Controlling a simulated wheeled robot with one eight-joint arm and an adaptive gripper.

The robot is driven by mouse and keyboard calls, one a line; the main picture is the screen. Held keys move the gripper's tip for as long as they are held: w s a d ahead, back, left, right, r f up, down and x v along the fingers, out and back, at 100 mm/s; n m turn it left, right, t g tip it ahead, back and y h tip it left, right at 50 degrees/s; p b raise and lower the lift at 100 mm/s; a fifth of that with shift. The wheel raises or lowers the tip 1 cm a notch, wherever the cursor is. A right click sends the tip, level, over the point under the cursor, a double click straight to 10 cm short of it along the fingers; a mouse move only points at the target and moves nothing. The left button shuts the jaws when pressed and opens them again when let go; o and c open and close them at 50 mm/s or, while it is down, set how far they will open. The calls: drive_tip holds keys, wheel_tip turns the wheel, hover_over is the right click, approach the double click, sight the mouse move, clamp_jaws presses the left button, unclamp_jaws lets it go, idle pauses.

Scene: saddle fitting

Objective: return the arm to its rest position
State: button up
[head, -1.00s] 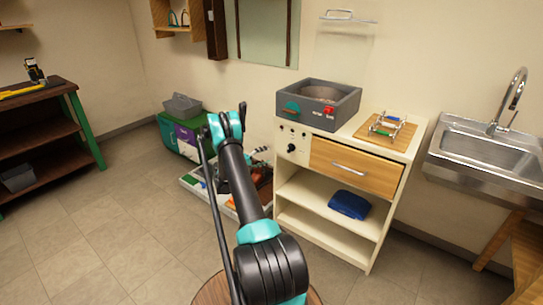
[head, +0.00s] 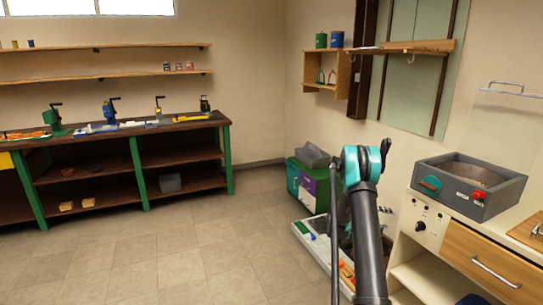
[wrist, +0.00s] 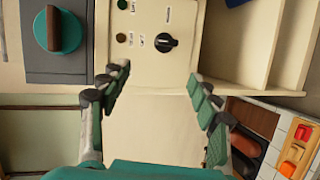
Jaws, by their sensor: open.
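My arm rises in the lower right of the head view, dark with teal joints, in front of the cream cabinet (head: 408,254). My gripper is hidden behind the arm in the head view. In the wrist view my gripper (wrist: 160,80) is open, with its two fingers spread wide and nothing between them. Beyond the fingers is the cabinet front with a black knob (wrist: 166,42) and round buttons.
A grey machine (head: 468,186) with a red button stands on the cabinet. A tray (head: 322,245) with coloured items lies on the floor beside it, near a green-and-purple box (head: 305,187). A dark workbench (head: 100,143) stands at the left. The tiled floor between is clear.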

drive_tip(key=s+a+r+t+y, duration=0.1)
drive_tip(key=s+a+r+y, duration=0.3)
drive_tip(key=s+a+r, duration=0.25)
drive_tip(key=s+a+r+t+y, duration=0.1)
drive_tip(key=s+a+y, duration=0.2)
drive_tip(key=s+a, duration=0.6)
drive_tip(key=s+a+r+y, duration=0.2)
drive_tip(key=s+a+y, duration=0.2)
drive_tip(key=s+a, duration=0.5)
drive_tip(key=shift+s+r+t, duration=0.25)
drive_tip(key=shift+s+t, duration=0.15)
drive_tip(key=shift+s, duration=0.65)
drive_tip(key=s+a+f+y, duration=0.1)
drive_tip(key=s+a, duration=0.2)
drive_tip(key=s, duration=0.1)
drive_tip(key=s+a+f+y, duration=0.1)
drive_tip(key=s+a+y, duration=0.1)
drive_tip(key=s, duration=0.3)
drive_tip(key=s+a+f+y, duration=0.1)
drive_tip(key=s+a, duration=0.3)
drive_tip(key=a, duration=0.1)
drive_tip(key=shift+s+a+t, duration=0.1)
drive_tip(key=shift+s+t, duration=0.2)
drive_tip(key=shift+s, duration=0.05)
